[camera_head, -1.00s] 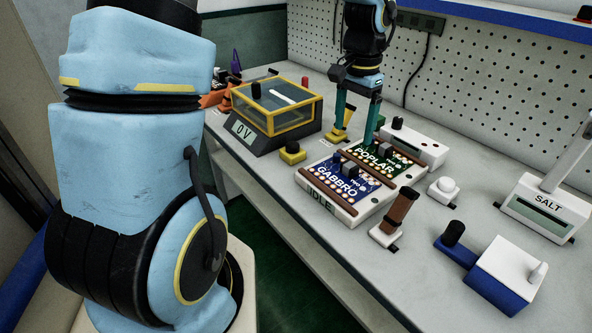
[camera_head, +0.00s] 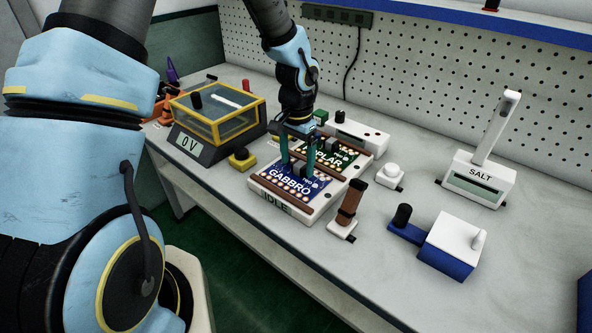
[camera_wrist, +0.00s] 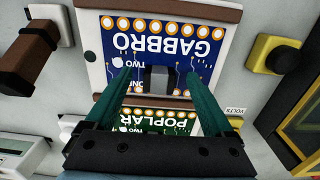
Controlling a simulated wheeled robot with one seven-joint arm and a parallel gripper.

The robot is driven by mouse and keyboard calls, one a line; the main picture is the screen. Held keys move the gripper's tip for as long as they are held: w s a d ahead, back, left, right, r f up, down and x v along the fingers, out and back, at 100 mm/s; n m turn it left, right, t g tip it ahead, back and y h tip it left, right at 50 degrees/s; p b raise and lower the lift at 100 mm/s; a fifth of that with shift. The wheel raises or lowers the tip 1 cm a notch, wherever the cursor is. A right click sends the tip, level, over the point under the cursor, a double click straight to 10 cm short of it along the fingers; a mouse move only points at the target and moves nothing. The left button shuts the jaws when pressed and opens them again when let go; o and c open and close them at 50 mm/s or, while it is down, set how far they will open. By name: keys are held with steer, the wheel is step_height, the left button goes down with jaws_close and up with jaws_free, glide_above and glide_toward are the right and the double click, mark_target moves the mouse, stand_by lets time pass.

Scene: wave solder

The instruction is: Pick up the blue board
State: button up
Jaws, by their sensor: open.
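The blue board (camera_head: 287,181), printed GABBRO, lies in a white fixture (camera_head: 313,213) whose front display reads IDLE. In the wrist view the blue board (camera_wrist: 205,68) is upside down, with a grey block (camera_wrist: 158,78) at its edge between my fingertips. My gripper (camera_head: 297,160) is open, its two green fingers pointing down over the boards. In the wrist view its fingertips (camera_wrist: 158,80) lie on either side of the grey block; I cannot tell whether they touch the board. The green board (camera_head: 322,152), printed POPLAR, sits behind the blue one in the same fixture, partly hidden by my fingers.
A brown-handled lever (camera_head: 350,204) stands close to the fixture's right. A white button (camera_head: 390,175), a SALT device (camera_head: 478,178) and a blue-and-white box (camera_head: 452,246) are right. The front bench surface is clear.

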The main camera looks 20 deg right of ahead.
steer(key=shift+f, duration=0.25)
steer(key=shift+c, duration=0.4)
jaws_close()
